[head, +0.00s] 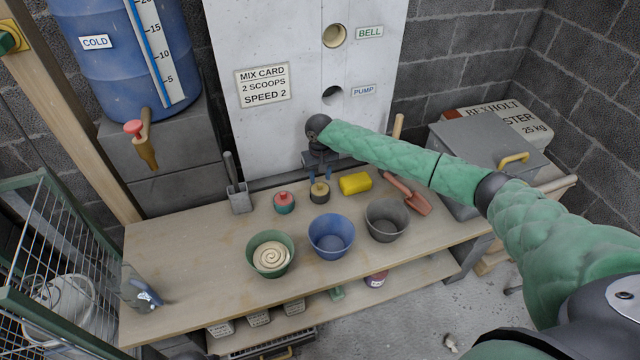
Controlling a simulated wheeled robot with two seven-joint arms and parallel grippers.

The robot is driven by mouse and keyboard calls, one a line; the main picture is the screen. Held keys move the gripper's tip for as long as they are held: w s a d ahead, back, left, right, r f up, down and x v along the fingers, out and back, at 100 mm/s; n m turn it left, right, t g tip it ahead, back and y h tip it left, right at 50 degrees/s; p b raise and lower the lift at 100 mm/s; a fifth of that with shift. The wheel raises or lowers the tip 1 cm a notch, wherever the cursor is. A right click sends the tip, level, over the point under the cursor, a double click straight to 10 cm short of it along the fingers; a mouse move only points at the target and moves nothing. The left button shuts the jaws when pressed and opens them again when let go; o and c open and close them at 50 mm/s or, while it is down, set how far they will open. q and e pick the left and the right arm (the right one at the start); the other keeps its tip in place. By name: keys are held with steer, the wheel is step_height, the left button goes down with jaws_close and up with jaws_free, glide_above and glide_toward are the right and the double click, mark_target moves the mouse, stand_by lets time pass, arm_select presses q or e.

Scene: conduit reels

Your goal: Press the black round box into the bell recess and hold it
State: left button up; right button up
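A black round box (320,194) with a tan top stands on the wooden bench, near the foot of the pale panel. My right gripper (320,176) points down just above it, its two blue-tipped fingers apart. No firm hold on the box shows; whether the fingertips touch it I cannot tell. The bell recess (334,36) is a round opening with a yellowish inside, high on the panel beside the BELL label (370,32). My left gripper is not in view.
A dark round pump recess (332,95) sits lower on the panel. A red-topped teal round box (284,203), yellow block (355,183), green bowl (283,266), blue bowl (331,222), grey bowl (385,232) and red scoop (420,204) surround the box.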

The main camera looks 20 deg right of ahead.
mark_target(320, 183)
steer(key=shift+f, duration=1.8)
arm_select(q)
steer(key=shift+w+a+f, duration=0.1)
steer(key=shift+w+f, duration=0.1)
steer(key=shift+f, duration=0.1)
arm_select(e)
jaws_close()
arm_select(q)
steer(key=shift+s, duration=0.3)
